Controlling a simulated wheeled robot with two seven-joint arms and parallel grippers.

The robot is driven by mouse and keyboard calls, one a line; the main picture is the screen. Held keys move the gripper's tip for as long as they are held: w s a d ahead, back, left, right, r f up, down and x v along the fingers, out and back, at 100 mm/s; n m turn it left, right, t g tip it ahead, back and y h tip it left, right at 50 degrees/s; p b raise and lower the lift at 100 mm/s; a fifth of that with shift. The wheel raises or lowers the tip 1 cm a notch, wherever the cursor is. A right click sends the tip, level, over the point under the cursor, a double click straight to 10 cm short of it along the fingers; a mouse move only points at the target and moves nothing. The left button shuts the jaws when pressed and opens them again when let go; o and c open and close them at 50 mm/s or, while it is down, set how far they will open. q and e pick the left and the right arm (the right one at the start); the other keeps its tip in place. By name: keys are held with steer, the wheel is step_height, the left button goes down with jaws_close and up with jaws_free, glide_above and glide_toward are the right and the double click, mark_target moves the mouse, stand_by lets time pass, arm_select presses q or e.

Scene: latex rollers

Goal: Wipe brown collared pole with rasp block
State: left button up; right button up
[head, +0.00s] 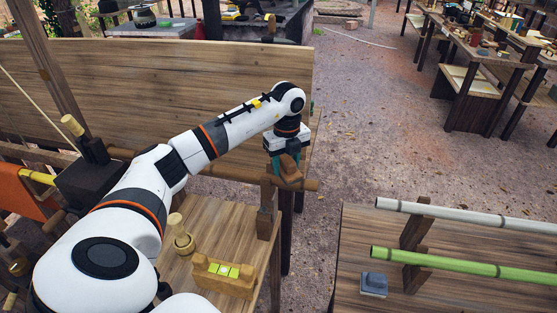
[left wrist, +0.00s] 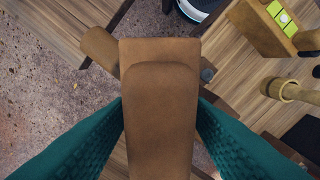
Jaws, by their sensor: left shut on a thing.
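The brown pole (head: 235,174) lies level along the wooden bench on the left, partly behind my arm, with its end sticking out past the bench's right side. My left gripper (head: 287,168) is at that end, shut on the brown rasp block (head: 291,178). In the left wrist view the rasp block (left wrist: 160,120) sits between the teal fingers and hides much of the pole, whose rounded end (left wrist: 98,45) shows beyond it. The block is over or against the pole; I cannot tell whether they touch. My right gripper is not in view.
A wooden level (head: 222,276) with a green vial and a wooden knobbed tool (head: 181,238) stand on the near bench top. At right, another table holds a grey pole (head: 470,216), a green pole (head: 470,264) and a blue-grey block (head: 373,285). Open ground lies between.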

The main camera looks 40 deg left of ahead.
arm_select(q)
steer(key=shift+w+d, duration=0.3)
steer(key=shift+d, duration=0.2)
steer(key=shift+w+d, duration=0.25)
steer(key=shift+d, duration=0.2)
steer(key=shift+w+d+f+p, duration=0.15)
steer(key=shift+w+d, duration=0.25)
steer(key=shift+d, duration=0.35)
steer(key=shift+w+d+f+p, duration=0.1)
steer(key=shift+w+d+p, duration=0.1)
steer(key=shift+w+d, duration=0.35)
steer(key=shift+w+d+f+p, duration=0.15)
steer(key=shift+w+d, duration=0.1)
steer(key=shift+d, duration=0.65)
steer(key=shift+a, duration=0.15)
steer(key=shift+s+a, duration=0.5)
steer(key=shift+a, duration=0.3)
steer(key=shift+s+a+f, duration=0.1)
steer(key=shift+s+a, duration=0.25)
steer(key=shift+a, duration=0.25)
steer(key=shift+s+a+f, duration=0.1)
steer(key=shift+s+a, duration=0.25)
steer(key=shift+a, duration=0.3)
steer(key=shift+s+a+f, duration=0.1)
steer(key=shift+s+a, duration=0.25)
steer(key=shift+a, duration=0.25)
steer(key=shift+s+a+r, duration=0.1)
steer(key=shift+s+a, duration=0.1)
steer(key=shift+a, duration=0.05)
